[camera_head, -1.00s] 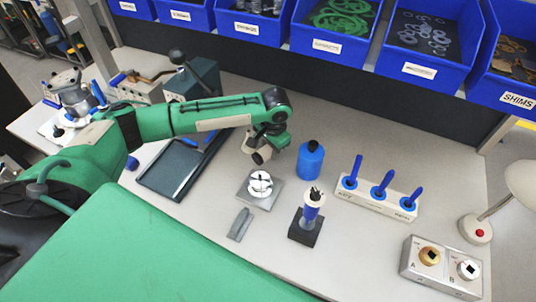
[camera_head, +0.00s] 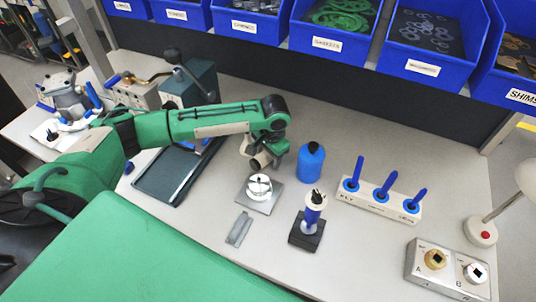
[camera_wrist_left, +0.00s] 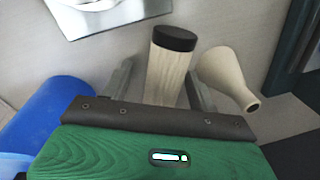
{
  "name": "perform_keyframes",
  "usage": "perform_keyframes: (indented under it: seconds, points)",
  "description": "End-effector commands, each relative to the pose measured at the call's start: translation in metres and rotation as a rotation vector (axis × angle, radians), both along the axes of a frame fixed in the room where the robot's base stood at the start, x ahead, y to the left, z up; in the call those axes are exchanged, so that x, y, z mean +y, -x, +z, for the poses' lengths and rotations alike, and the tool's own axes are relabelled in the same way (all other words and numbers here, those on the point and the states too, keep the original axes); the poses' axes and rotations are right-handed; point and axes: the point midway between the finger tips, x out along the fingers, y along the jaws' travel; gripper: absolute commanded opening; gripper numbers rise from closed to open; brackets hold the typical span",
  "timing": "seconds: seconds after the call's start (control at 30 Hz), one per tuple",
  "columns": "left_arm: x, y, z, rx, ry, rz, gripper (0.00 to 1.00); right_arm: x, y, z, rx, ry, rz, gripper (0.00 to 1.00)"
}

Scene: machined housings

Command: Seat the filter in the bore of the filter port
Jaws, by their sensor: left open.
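The filter, as I take it, is a pale ribbed cylinder with a dark cap (camera_wrist_left: 170,75) in the left wrist view. It stands between the two grey fingers of my left gripper (camera_wrist_left: 160,82), which is open, with gaps beside it. In the head view the gripper (camera_head: 262,150) hangs just behind a square metal plate (camera_head: 267,202). A round silver slotted fitting (camera_head: 258,185) sits on that plate; it may be the filter port. I cannot tell its bore from here. The filter's lower end is hidden behind the gripper body. My right gripper is not in view.
A blue bottle (camera_head: 311,163) is close on the other side. A black-based stand (camera_head: 308,230), a blue-handled rack (camera_head: 378,199) and an A/B block (camera_head: 446,270) lie to the right. A dark tray (camera_head: 172,175) is left.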

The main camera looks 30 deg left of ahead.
Motion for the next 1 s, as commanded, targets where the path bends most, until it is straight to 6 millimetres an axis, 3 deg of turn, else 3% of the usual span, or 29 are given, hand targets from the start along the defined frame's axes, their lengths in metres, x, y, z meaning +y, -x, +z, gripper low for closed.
perform_keyframes:
  seconds: [0.17, 0.63, 0.8, 1.0]
  points:
    - [-0.002, 0.000, 0.013, -0.003, 0.001, -0.001, 0.60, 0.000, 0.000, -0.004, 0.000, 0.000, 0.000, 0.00]
    - [-0.012, 0.003, 0.104, -0.003, 0.001, -0.001, 0.60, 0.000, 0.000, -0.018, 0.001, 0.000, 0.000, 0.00]
    - [-0.014, 0.004, 0.120, -0.002, 0.001, 0.001, 0.60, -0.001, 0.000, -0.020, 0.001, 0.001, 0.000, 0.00]
    - [-0.014, 0.005, 0.122, 0.000, 0.000, 0.001, 0.60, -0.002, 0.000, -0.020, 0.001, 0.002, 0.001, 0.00]
